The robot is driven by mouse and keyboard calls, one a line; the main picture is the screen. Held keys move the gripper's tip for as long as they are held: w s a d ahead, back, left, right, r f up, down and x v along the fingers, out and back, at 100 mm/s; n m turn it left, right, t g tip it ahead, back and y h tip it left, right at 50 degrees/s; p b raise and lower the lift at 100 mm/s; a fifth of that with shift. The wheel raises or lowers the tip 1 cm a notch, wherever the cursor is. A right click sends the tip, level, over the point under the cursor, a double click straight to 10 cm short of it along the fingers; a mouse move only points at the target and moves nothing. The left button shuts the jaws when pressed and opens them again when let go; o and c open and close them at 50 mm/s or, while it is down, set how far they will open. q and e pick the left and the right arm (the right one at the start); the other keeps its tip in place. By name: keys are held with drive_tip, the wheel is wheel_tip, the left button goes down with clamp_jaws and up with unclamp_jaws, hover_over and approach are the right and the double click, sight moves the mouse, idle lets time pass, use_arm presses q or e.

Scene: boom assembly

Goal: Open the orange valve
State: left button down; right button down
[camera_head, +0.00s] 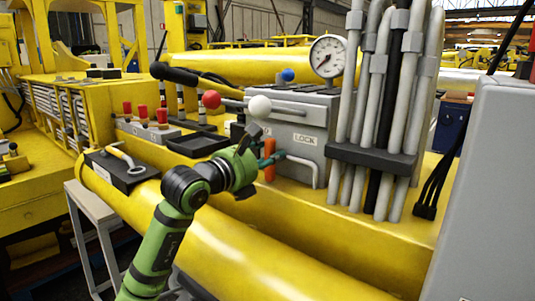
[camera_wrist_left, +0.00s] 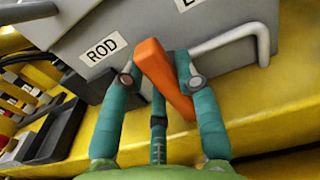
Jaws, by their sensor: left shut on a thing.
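The orange valve handle (camera_wrist_left: 163,78) stands on the front of a grey box (camera_head: 310,128), below its ROD and LOCK labels. It also shows in the head view (camera_head: 269,160) as a short orange bar, close to upright. My left gripper (camera_wrist_left: 161,80) has its teal fingers on both sides of the handle and is shut on it. In the head view my left gripper (camera_head: 272,158) reaches the valve from the left, and its green wrist hides part of the box. My right gripper is not in view.
A pressure gauge (camera_head: 327,56) and levers with red (camera_head: 211,99) and white (camera_head: 260,106) knobs stand above the valve. Thick grey hoses (camera_head: 382,110) rise to the right. A bent grey pipe (camera_head: 305,170) runs just right of the valve. A yellow boom (camera_head: 240,240) lies in front.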

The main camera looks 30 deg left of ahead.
use_arm(q)
drive_tip(key=shift+f+n+b, duration=0.1)
drive_tip(key=shift+n+b, duration=0.2)
drive_tip(key=shift+b, duration=0.25)
drive_tip(key=c, duration=0.9)
unclamp_jaws()
drive_tip(key=shift+c, duration=0.2)
drive_tip(key=shift+w+d, duration=0.1)
drive_tip(key=s+a, duration=0.1)
drive_tip(key=s, duration=1.1)
